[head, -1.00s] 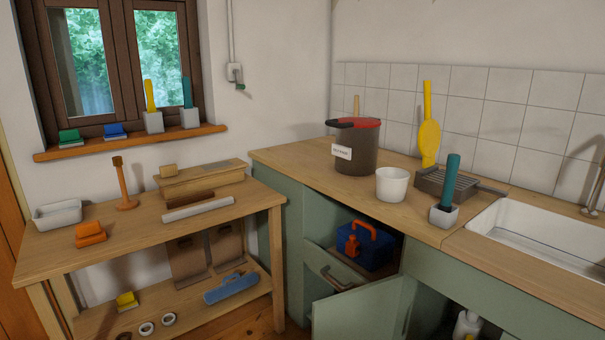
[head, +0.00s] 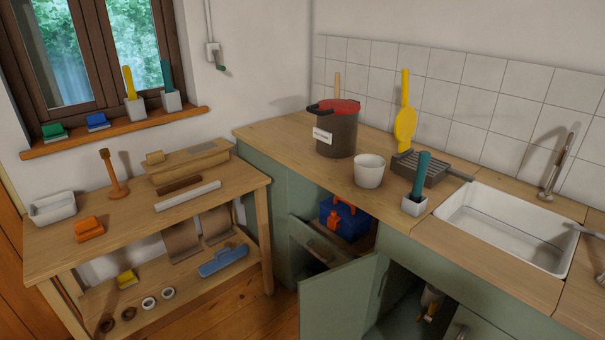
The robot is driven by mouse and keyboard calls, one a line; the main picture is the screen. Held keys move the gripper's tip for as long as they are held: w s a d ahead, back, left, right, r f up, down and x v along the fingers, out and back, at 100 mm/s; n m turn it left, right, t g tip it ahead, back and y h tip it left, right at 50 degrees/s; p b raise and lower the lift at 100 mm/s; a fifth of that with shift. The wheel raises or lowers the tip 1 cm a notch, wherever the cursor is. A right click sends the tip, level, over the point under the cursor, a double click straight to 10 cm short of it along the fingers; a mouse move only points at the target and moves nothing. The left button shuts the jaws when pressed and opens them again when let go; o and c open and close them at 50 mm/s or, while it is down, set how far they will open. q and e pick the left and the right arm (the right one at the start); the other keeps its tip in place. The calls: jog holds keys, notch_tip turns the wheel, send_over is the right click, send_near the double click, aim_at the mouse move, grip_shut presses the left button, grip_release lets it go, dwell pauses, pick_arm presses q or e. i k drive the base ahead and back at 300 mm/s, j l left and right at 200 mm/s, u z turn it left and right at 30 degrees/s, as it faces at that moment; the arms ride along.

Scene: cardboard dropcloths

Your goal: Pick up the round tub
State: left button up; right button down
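A white round tub (head: 369,171), open at the top, stands upright on the wooden counter (head: 290,133). It is right of and in front of a dark brown round pot (head: 338,136) with a red lid and a white label. A grey grill-like tray (head: 421,168) and a small pale block holding a teal-handled tool (head: 421,176) stand to the tub's right. Neither of my grippers is in view.
A white sink (head: 500,232) is set into the counter at right. A green cabinet door (head: 338,303) stands open below the tub, near a blue toolbox (head: 344,218). A wooden workbench (head: 130,222) with several items stands at left.

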aim_at(369, 172)
jog(key=z, duration=1.15)
jog(key=j+z, duration=1.35)
jog(key=k+l, duration=0.05)
